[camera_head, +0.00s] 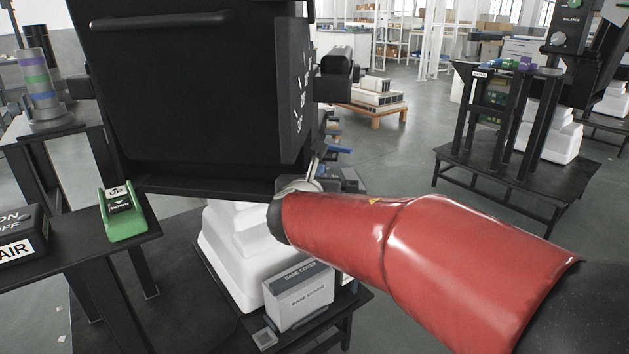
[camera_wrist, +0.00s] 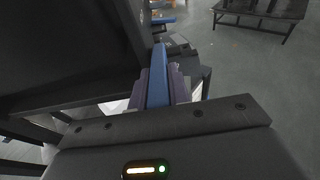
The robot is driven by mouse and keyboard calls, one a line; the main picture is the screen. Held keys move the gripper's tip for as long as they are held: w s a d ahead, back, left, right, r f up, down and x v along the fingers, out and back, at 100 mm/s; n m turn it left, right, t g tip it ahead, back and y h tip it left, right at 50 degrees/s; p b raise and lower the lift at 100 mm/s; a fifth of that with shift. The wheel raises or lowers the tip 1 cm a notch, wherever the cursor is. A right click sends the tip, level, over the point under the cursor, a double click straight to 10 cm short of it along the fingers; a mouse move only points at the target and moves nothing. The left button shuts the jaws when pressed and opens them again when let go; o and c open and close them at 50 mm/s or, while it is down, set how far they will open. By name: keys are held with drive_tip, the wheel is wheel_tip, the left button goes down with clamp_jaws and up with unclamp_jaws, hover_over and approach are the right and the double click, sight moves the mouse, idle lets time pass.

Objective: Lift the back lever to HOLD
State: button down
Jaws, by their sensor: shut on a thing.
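A blue lever handle (camera_wrist: 157,77) runs between the fingers of my gripper (camera_wrist: 158,90) in the wrist view. The fingers are closed against both its sides. In the head view my red arm reaches under the right side of a big black column housing (camera_head: 190,90) and hides most of my gripper. A small blue piece (camera_head: 338,149) shows just beyond the arm's end; I cannot tell if it is the same lever. White markings (camera_head: 303,88) on the housing's side are too slanted to read.
A green UP/DOWN rocker (camera_head: 122,218) and an AIR box (camera_head: 20,236) sit on the left shelf. A BASE COVER box (camera_head: 298,294) stands by white stacked blocks (camera_head: 238,262) below the housing. A black stand (camera_head: 510,165) is at right, with open floor between.

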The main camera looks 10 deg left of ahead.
drive_tip(key=shift+r, duration=0.3)
drive_tip(key=c, duration=1.4)
unclamp_jaws()
drive_tip(key=shift+o, duration=0.4)
drive_tip(key=shift+f, duration=0.15)
drive_tip(key=shift+s, duration=0.15)
drive_tip(key=v, duration=0.7)
drive_tip(key=shift+s, duration=0.3)
